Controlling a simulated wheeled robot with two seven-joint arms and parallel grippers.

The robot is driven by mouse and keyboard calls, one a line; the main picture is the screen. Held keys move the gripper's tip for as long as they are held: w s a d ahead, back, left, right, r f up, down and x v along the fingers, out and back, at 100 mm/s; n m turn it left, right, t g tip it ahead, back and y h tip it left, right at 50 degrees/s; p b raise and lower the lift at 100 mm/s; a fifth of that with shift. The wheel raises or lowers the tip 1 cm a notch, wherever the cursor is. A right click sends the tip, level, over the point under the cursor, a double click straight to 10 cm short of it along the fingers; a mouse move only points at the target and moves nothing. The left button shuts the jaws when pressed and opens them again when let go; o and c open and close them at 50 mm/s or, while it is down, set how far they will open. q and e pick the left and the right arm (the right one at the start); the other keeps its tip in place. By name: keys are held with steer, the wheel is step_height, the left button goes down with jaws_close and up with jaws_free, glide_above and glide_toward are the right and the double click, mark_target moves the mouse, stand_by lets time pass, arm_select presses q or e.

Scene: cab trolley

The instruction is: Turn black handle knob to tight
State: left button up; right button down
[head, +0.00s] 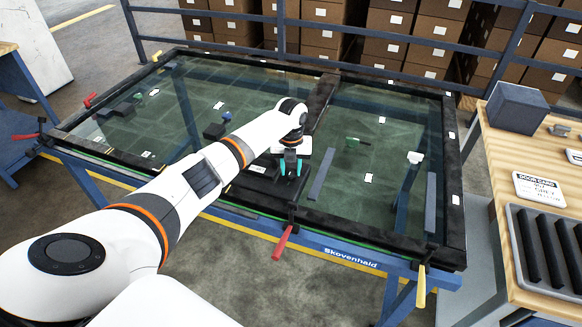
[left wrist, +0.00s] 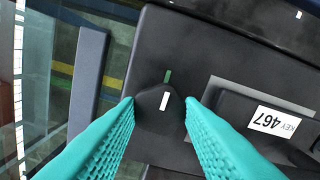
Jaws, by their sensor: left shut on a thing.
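The black handle knob (left wrist: 152,108) sits on a black handle plate (left wrist: 190,45) and carries a white mark. A green mark (left wrist: 167,76) on the plate lies just above the white mark, nearly in line with it. My left gripper (left wrist: 158,103) has its teal fingers on either side of the knob and is shut on it. In the head view the gripper (head: 290,163) points down at the black plate (head: 262,190) near the front of the glazed frame; the knob is hidden there. My right gripper is not in view.
The dark-framed glass panel (head: 360,232) rests on a blue trolley (head: 310,246). Red (head: 284,243) and yellow (head: 421,286) clamp handles stick out at its front. A label reading KEY 467 (left wrist: 272,122) lies beside the knob. A wooden bench (head: 490,170) stands at right.

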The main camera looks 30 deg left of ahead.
mark_target(291, 171)
arm_select(q)
steer(key=o, duration=1)
step_height(291, 171, up, 12)
steer(key=b, duration=0.1)
